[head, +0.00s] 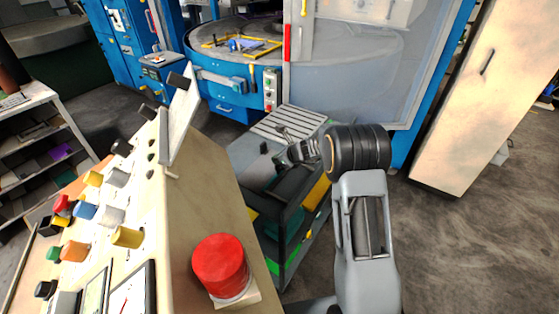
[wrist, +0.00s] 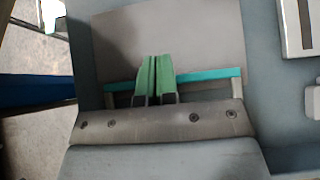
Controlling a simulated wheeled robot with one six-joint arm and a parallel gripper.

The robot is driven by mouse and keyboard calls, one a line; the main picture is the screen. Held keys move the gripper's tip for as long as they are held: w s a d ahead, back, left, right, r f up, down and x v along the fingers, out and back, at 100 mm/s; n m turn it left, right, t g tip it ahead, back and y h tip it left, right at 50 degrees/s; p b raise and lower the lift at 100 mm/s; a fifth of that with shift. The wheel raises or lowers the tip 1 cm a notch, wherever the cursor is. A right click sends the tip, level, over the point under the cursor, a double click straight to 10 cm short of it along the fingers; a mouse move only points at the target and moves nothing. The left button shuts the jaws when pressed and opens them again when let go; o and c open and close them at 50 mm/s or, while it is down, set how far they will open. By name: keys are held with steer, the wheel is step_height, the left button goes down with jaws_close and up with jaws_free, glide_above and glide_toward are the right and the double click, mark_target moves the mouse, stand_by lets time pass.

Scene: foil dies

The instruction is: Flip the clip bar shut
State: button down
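In the head view my gripper (head: 282,158) is low over the cart top, where the bar is too small to make out.
The dark cart (head: 262,210) has a slatted top section (head: 290,122) at its far end. A control console (head: 205,210) with a red button (head: 221,264) stands close on the left. A blue machine (head: 235,98) stands behind. Floor at right is clear.

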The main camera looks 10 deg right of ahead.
steer(key=shift+s+a+f, duration=0.2)
steer(key=shift+s+f, duration=0.1)
steer(key=shift+f, duration=0.35)
step_height(320, 180, up, 15)
steer(key=p, duration=0.3)
steer(key=shift+w+d+r, duration=0.15)
steer(key=shift+w, duration=0.15)
steer(key=shift+n, duration=0.3)
